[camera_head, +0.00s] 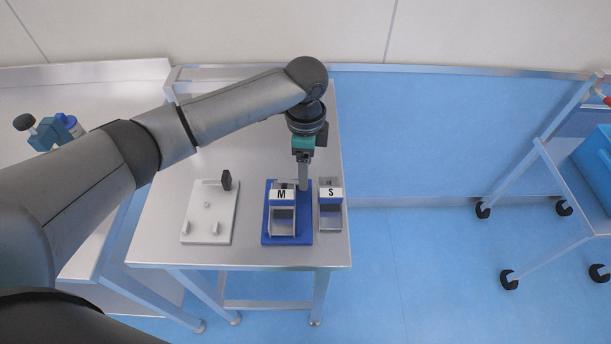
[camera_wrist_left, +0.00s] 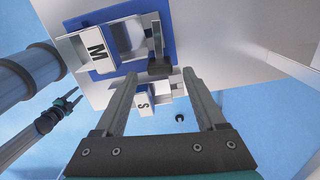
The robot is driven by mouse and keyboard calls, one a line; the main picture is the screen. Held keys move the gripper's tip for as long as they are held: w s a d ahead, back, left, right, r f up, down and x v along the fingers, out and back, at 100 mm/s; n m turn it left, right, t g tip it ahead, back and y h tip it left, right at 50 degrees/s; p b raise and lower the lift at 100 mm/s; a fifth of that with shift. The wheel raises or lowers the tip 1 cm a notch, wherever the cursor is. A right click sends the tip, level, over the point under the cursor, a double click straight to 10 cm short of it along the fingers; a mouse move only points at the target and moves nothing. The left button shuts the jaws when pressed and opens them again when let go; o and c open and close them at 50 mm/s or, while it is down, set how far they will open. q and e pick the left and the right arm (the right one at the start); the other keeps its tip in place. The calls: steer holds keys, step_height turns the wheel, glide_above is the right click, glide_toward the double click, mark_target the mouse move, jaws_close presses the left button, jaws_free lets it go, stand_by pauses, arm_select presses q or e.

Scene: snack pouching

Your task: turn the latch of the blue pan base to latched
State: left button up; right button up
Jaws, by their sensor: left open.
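The blue pan base (camera_head: 266,240) lies on the metal table and holds a pan marked M (camera_head: 282,195). Both show in the left wrist view, the blue base (camera_wrist_left: 184,27) and the M pan (camera_wrist_left: 97,51). My left gripper (camera_head: 303,186) points down at the far right corner of the blue base and partly hides it. In the left wrist view my left gripper (camera_wrist_left: 160,75) is open and empty. A dark latch (camera_wrist_left: 160,68) shows between its fingertips; I cannot tell whether they touch it.
A pan marked S (camera_head: 331,193) stands close to the right of the blue base. A white base (camera_head: 208,237) with a dark upright latch (camera_head: 227,180) lies to the left. The table's right edge (camera_head: 347,235) is just past the S pan.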

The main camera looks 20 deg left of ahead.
arm_select(q)
steer(key=shift+f, duration=1.6)
jaws_close()
